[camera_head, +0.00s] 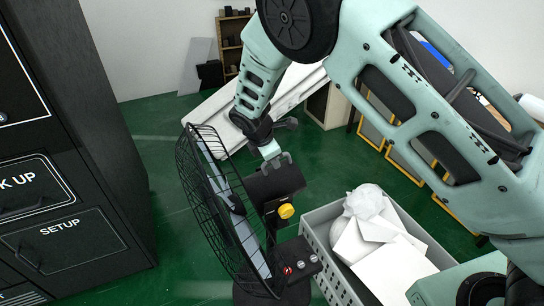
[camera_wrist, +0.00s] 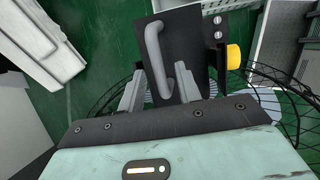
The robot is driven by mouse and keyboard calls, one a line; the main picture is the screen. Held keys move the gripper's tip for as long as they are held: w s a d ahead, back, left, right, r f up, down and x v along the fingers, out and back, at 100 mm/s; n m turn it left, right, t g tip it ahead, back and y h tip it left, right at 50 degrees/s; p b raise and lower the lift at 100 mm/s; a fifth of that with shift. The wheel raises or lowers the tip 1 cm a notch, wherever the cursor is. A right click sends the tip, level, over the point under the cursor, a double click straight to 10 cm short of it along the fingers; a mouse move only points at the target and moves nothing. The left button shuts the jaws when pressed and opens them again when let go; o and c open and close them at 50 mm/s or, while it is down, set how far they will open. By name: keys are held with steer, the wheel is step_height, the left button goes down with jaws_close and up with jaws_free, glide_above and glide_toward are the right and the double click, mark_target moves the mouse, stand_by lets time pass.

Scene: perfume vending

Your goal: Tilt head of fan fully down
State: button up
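The black fan stands in the middle of the head view, its round wire cage (camera_head: 203,190) facing left. Its dark motor housing (camera_head: 276,181) is behind the cage, with a yellow knob (camera_head: 286,211) below it. The knob also shows in the wrist view (camera_wrist: 233,57). A grey handle (camera_wrist: 153,45) sits on the housing in the wrist view. My gripper (camera_head: 274,158) is at the top of the housing. In the wrist view my gripper (camera_wrist: 160,88) is open, with a finger on each side of the handle's near end. Contact with the handle cannot be told.
The fan's base (camera_head: 298,262) carries a red button. A grey crate (camera_head: 334,267) with white bags and boxes stands close to its right. A black cabinet (camera_head: 120,170) with labelled drawers is at the left. Green floor lies between cabinet and fan.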

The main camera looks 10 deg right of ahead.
steer(key=shift+r, duration=0.1)
steer(key=b+v, duration=0.4)
steer(key=v, duration=1.3)
steer(key=shift+s+r, duration=0.1)
steer(key=s+d+f+m+g+y, duration=0.1)
steer(key=s+m, duration=0.5)
steer(key=s, duration=1)
steer(key=s+d+m+g+y, duration=0.2)
steer(key=s+m, duration=0.4)
steer(key=s, duration=1.1)
steer(key=shift+d+f+m+y, duration=0.3)
steer(key=shift+d+f+y, duration=0.1)
steer(key=shift+d+y, duration=0.3)
steer(key=shift+o, duration=0.3)
